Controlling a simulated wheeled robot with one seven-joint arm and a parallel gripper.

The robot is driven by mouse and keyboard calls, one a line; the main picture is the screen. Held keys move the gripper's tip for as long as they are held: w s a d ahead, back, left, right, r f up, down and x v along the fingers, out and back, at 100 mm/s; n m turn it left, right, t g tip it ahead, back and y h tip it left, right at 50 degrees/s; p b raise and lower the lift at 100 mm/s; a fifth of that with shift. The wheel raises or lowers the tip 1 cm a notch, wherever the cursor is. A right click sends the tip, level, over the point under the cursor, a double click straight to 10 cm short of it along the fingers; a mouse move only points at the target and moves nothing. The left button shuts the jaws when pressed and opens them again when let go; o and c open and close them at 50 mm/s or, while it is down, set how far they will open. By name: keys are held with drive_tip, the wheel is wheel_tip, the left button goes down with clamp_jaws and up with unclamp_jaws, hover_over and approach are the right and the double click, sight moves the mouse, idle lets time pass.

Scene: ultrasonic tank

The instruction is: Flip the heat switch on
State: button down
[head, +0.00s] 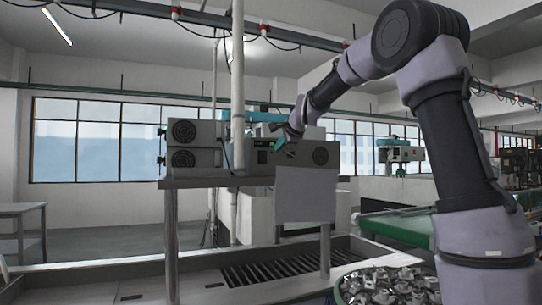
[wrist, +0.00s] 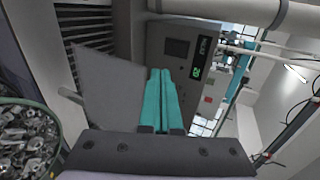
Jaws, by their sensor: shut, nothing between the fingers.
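A grey control box (head: 312,177) stands on a raised shelf in the head view. In the wrist view the same box (wrist: 172,64) appears turned sideways, with a dark screen and a lit green display (wrist: 196,72) on its front. I cannot clearly make out the heat switch; the fingers may cover part of the panel. My gripper (wrist: 160,72) has teal fingers pressed together with nothing between them. In the head view my gripper (head: 280,144) is in front of the box's front face. I cannot tell whether the fingertips touch it.
A plain grey plate (head: 304,203) hangs below the box, and it shows left of the fingers in the wrist view (wrist: 103,84). A vertical pipe (head: 237,90) stands left of the box. Two fan units (head: 206,144) are further left. A bin of metal parts (head: 390,286) is at lower right.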

drive_tip(key=shift+r, duration=0.2)
idle(0.3)
approach(263, 161)
drive_tip(key=f+x, duration=0.1)
drive_tip(key=x, duration=0.4)
drive_tip(key=shift+w+a+r, duration=0.15)
drive_tip(key=shift+w+r, duration=0.05)
drive_tip(key=shift+w, duration=0.5)
drive_tip(key=shift+w+a+f, duration=0.1)
drive_tip(key=shift+w+f, duration=0.05)
drive_tip(key=shift+w, duration=0.1)
